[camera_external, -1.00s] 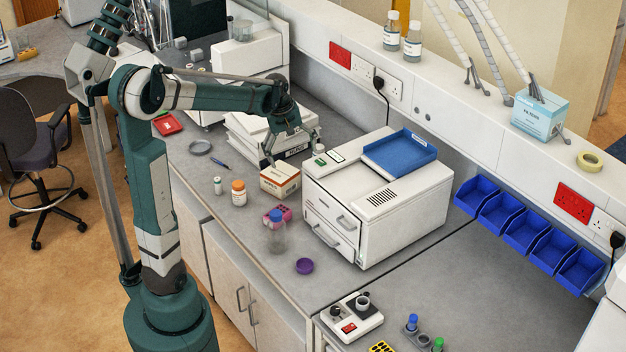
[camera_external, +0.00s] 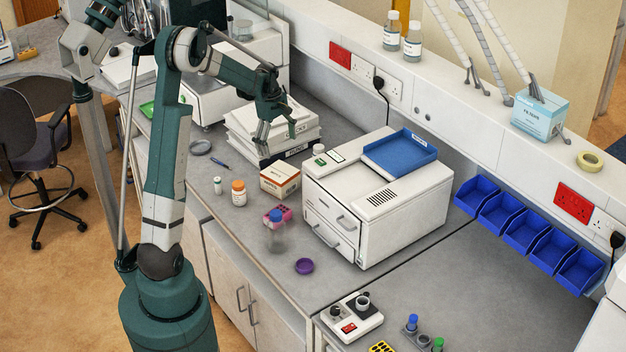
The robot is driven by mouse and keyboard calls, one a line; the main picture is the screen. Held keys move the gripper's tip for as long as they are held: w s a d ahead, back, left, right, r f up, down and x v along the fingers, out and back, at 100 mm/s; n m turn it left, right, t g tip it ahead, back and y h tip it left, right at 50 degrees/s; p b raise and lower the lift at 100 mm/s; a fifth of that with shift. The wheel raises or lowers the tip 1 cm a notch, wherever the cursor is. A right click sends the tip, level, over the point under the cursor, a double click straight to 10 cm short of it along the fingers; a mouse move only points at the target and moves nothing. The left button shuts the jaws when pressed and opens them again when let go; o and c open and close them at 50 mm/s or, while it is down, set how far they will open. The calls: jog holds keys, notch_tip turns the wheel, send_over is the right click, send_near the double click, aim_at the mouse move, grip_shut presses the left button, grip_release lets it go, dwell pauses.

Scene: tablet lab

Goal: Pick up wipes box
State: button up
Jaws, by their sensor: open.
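A small cream and brown box (camera_external: 280,180), which appears to be the wipes box, stands upright on the grey bench, left of the white bench instrument. Its label is too small to read. My gripper (camera_external: 278,138) is open and empty, pointing down above and slightly behind the box in the picture. The fingertips are apart from the box, in front of a stack of white binders or books (camera_external: 270,128).
The white instrument (camera_external: 378,205) stands close on the box's right. A purple lid (camera_external: 304,266) lies in front.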

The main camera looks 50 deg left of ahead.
send_near(279, 171)
jog(key=shift+n, duration=0.3)
jog(key=f, duration=0.5)
jog(key=shift+w+d, duration=0.2)
jog(key=shift+d, duration=0.05)
jog(key=shift+f, duration=0.3)
jog(key=shift+f, duration=0.1)
jog(key=shift+d+f, duration=0.25)
jog(key=shift+f, duration=0.95)
jog(key=shift+w+d+f+p, duration=0.1)
jog(key=shift+d+f+p, duration=0.1)
jog(key=shift+f, duration=0.65)
jog(key=shift+d+f+p, duration=0.1)
jog(key=shift+f+p, duration=0.15)
jog(key=shift+f, duration=0.6)
jog(key=shift+w+d+f+p, duration=0.1)
jog(key=shift+f+p, duration=0.1)
jog(key=shift+f, duration=0.65)
jog(key=c, duration=1)
